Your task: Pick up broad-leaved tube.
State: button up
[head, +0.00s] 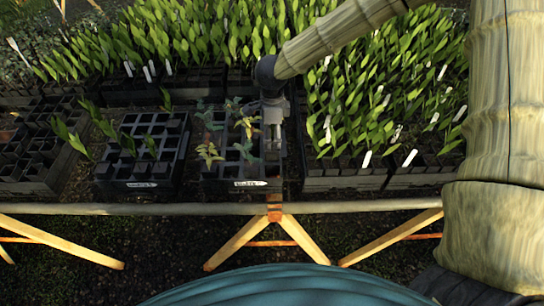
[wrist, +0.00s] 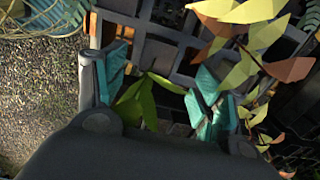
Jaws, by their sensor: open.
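My gripper (head: 273,144) points down over the right side of a labelled black tray (head: 236,184) at the front of the bench. In the wrist view my gripper (wrist: 160,88) is open, with teal pads on both fingers. A plant with broad green leaves (wrist: 142,98) shows between the fingers, low in the gap. Whether the leaves touch the pads I cannot tell, and its tube is mostly hidden. In the head view my gripper hides this plant.
Yellow-orange leaves (wrist: 268,50) stand close to the right finger. A yellowish plant (head: 209,153) stands in the same tray, left of my gripper. Another labelled tray (head: 140,184) holds a few green plants. Dense green stock (head: 385,95) fills the right side. Gravel (wrist: 40,90) lies left of my gripper.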

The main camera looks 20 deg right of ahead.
aim_at(272, 148)
jog(key=shift+w+f, duration=0.15)
jog(key=shift+f, duration=0.7)
jog(key=f, duration=0.1)
jog(key=f+p, duration=0.1)
jog(key=f, duration=0.1)
jog(key=shift+s+a+f, duration=0.1)
jog(key=shift+s, duration=0.15)
jog(key=shift+f+p, duration=0.3)
jog(key=shift+f, duration=0.45)
jog(key=c, duration=1.5)
jog(key=shift+r, duration=0.1)
jog(key=shift+c, duration=0.2)
